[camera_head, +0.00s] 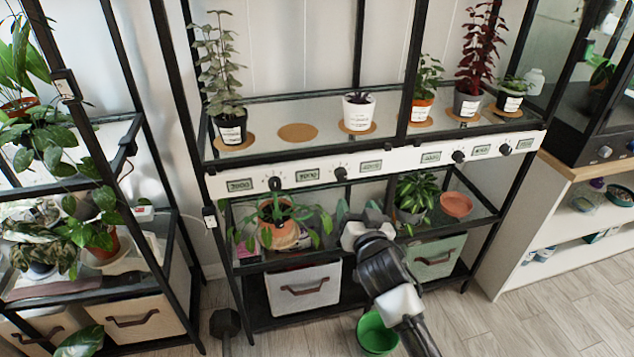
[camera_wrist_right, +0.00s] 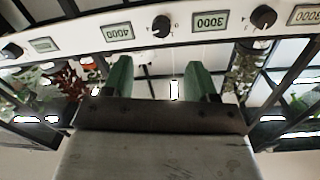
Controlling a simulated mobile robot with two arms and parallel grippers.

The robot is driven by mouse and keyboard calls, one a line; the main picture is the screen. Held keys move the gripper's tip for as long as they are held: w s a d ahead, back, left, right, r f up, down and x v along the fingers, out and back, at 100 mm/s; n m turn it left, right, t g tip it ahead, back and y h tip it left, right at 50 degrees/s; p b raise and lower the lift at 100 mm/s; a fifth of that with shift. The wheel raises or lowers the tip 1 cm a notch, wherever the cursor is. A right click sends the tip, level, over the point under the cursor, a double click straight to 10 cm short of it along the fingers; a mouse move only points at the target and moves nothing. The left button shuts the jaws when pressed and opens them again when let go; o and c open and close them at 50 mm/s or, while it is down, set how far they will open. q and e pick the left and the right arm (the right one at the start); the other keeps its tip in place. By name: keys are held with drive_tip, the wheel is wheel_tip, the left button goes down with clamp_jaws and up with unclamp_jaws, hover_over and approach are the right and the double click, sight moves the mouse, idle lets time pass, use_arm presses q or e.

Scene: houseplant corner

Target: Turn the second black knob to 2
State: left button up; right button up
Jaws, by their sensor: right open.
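A white control strip (camera_head: 400,160) runs along the front of the upper shelf, with black knobs and green-grey number displays. The second black knob (camera_head: 341,173) from the left sits between a display reading 3000 (camera_head: 307,176) and one reading 4000 (camera_head: 370,166). The knob also shows in the right wrist view (camera_wrist_right: 161,26), which looks upside down; its pointer setting is too small to read. My right gripper (camera_head: 364,214) is open and empty, below and in front of the strip, apart from the knob. Its green fingers (camera_wrist_right: 160,78) point toward the shelf. My left gripper is out of view.
The first knob (camera_head: 275,183) and third knob (camera_head: 458,156) share the strip. Below are a drooping potted plant (camera_head: 277,220), a leafy plant (camera_head: 415,190) and a terracotta bowl (camera_head: 456,204). A green bucket (camera_head: 377,333) stands on the floor. Several potted plants line the upper shelf.

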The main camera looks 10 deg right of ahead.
sight(343, 177)
drive_tip(key=w, duration=1)
drive_tip(key=shift+r+b, duration=0.15)
drive_tip(key=shift+b, duration=0.15)
drive_tip(key=shift+w, duration=0.2)
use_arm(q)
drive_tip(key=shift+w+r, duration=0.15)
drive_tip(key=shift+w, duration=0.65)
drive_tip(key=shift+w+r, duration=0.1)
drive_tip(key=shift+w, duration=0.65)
use_arm(e)
drive_tip(key=shift+w, duration=0.15)
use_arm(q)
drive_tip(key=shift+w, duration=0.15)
use_arm(e)
drive_tip(key=c, duration=0.9)
